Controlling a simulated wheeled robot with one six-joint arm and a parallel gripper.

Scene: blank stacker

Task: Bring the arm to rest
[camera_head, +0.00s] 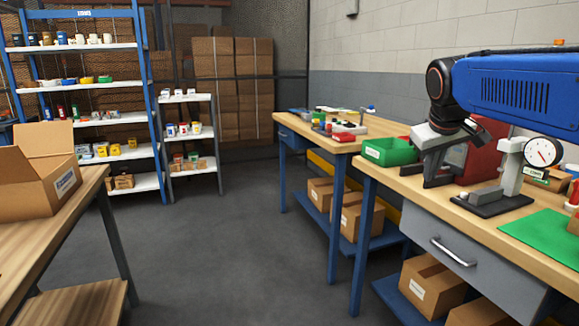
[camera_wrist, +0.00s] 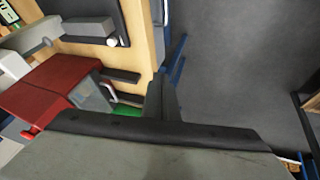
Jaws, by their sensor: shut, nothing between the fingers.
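My arm's blue link enters from the right in the head view. My gripper (camera_head: 432,178) hangs from its dark and grey wrist over the right workbench (camera_head: 400,187), in front of a red machine (camera_head: 483,150). It is shut and empty. In the wrist view, the gripper's dark finger part (camera_wrist: 162,92) rises from a grey body across the bottom. The red machine also shows in the wrist view (camera_wrist: 55,90), to the left of the fingers. I cannot tell the exact gap between the gripper and the bench top.
A green bin (camera_head: 389,152) sits just left of my gripper. A dial gauge stand (camera_head: 512,165) and a green mat (camera_head: 550,235) lie to the right. Shelves (camera_head: 90,115) stand at the back left. An open carton (camera_head: 50,195) sits on the left table. The middle floor (camera_head: 225,245) is clear.

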